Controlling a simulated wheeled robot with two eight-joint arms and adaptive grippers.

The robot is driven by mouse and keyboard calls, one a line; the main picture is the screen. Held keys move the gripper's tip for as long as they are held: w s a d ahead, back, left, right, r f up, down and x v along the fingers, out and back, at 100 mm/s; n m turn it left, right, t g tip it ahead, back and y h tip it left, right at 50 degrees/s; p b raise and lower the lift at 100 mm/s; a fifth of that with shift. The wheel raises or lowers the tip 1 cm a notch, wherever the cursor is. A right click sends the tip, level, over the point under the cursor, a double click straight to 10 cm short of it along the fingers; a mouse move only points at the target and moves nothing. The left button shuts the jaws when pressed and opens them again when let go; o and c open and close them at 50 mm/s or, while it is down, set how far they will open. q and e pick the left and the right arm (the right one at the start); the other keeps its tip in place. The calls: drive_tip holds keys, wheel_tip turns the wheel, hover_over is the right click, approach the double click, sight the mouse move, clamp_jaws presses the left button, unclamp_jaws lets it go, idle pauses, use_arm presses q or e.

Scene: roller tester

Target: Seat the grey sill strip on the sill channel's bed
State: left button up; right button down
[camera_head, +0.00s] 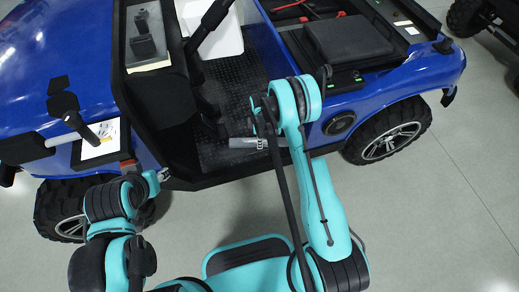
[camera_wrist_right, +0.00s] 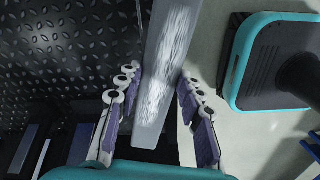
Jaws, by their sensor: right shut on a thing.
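The grey sill strip (camera_wrist_right: 172,50) runs lengthwise between the two fingers of my right gripper (camera_wrist_right: 157,105) in the right wrist view. My right gripper is shut on it. In the head view a short grey length of the strip (camera_head: 243,143) shows beside my right gripper (camera_head: 262,128), over the vehicle's doorway floor. The dark sill (camera_head: 225,177) runs along the doorway's lower edge; its bed cannot be made out. I cannot tell whether the strip touches it. My left gripper (camera_head: 160,175) is by the front end of the doorway, small and partly hidden; its jaw state is unclear.
The blue vehicle (camera_head: 40,55) fills the upper head view. Its doorway has a black diamond-plate floor (camera_head: 228,85), also in the wrist view (camera_wrist_right: 60,50). The rear wheel (camera_head: 390,140) stands right of my right arm. Bare grey floor (camera_head: 440,220) is clear at lower right.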

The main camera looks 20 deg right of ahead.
wheel_tip(320, 180, down, 7)
drive_tip(key=n, duration=0.3)
drive_tip(key=shift+w+r+b, duration=0.15)
drive_tip(key=shift+w+b, duration=0.25)
drive_tip(key=shift+w, duration=0.05)
wheel_tip(320, 180, down, 3)
drive_tip(key=b, duration=0.2)
drive_tip(key=shift+d+b, duration=0.1)
drive_tip(key=shift+b, duration=0.25)
drive_tip(key=shift+f, duration=1.4)
drive_tip(key=shift+f, duration=0.15)
